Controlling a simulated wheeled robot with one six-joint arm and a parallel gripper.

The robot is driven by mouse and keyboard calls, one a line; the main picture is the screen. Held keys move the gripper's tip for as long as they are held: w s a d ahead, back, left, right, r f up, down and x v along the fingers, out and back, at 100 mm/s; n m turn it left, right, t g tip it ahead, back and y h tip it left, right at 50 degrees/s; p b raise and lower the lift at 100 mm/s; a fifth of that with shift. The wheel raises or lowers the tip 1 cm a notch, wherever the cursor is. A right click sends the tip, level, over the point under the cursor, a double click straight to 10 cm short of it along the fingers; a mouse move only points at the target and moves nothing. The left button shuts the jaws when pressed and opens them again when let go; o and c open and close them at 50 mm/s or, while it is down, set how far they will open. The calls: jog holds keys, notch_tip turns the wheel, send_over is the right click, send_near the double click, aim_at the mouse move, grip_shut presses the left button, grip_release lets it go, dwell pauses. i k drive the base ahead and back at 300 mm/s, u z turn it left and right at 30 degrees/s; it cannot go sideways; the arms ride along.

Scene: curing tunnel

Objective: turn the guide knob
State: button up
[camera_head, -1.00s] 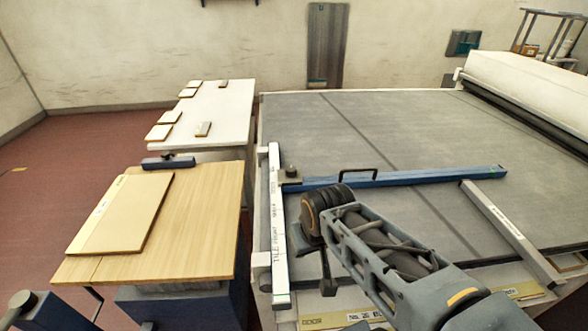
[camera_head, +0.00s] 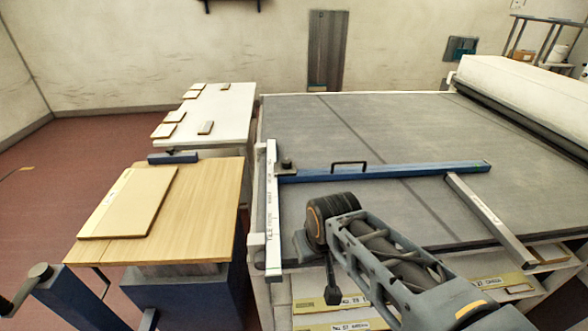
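A small dark knob (camera_head: 287,164) stands where the blue guide bar (camera_head: 390,172) meets the white printed rail (camera_head: 273,215) on the left side of the grey bed; I take it to be the guide knob. The bar has a black handle (camera_head: 349,163) on top. My gripper (camera_head: 322,272) hangs at the end of my arm, nearer to me than the knob and to its lower right. It is apart from the knob in the picture. The wrist hides part of it, so its finger opening is unclear. I see nothing held in it.
The wide grey bed (camera_head: 390,125) fills the right. A short metal bar (camera_head: 490,220) lies across its right part. A wooden table with a flat board (camera_head: 130,202) and a white table (camera_head: 225,110) with several small tiles stand left. A crank on a blue post (camera_head: 70,290) is at lower left.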

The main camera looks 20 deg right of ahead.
aim_at(285, 163)
jog(key=u, duration=0.95)
jog(key=i, duration=0.55)
jog(key=z, duration=1)
